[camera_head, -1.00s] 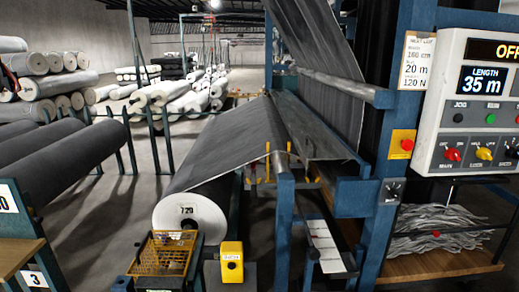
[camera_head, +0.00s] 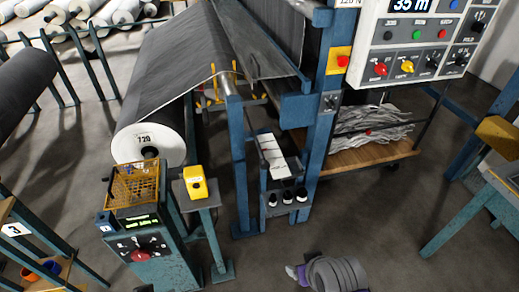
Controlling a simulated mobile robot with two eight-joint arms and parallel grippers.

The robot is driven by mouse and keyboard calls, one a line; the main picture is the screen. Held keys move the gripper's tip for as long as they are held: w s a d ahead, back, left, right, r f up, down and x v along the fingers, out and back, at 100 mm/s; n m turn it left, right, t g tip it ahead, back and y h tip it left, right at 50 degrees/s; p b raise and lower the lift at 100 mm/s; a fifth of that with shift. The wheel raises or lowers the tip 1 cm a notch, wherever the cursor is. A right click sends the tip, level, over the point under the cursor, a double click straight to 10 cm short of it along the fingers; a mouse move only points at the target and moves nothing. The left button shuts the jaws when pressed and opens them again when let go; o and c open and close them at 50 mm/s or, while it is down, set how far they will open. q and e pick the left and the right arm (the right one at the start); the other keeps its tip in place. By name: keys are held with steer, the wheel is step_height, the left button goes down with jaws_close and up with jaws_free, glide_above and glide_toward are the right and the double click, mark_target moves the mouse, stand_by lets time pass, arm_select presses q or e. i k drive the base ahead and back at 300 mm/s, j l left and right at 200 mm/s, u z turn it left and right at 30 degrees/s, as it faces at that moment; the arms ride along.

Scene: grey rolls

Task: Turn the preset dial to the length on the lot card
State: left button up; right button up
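The white control panel (camera_head: 415,40) is at the upper right, its display (camera_head: 410,5) reading "35 m" and cut by the top edge. It carries a red knob (camera_head: 381,69), a yellow knob (camera_head: 407,66) and black knobs (camera_head: 432,62). A larger black dial (camera_head: 478,20) sits at its right side. I cannot read which one is the preset dial. The lot card (camera_head: 348,3) shows only its bottom edge, with "120 N". A teal pedestal (camera_head: 165,262) at lower left has a small green-lit display and a red knob (camera_head: 139,256). Neither gripper is in view.
The roll marked 729 (camera_head: 148,145) feeds grey cloth up into the blue frame. A yellow box (camera_head: 195,182) stands on a post before it. A teal table (camera_head: 490,195) is at right.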

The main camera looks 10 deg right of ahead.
mark_target(460, 62)
steer(key=z, duration=1.75)
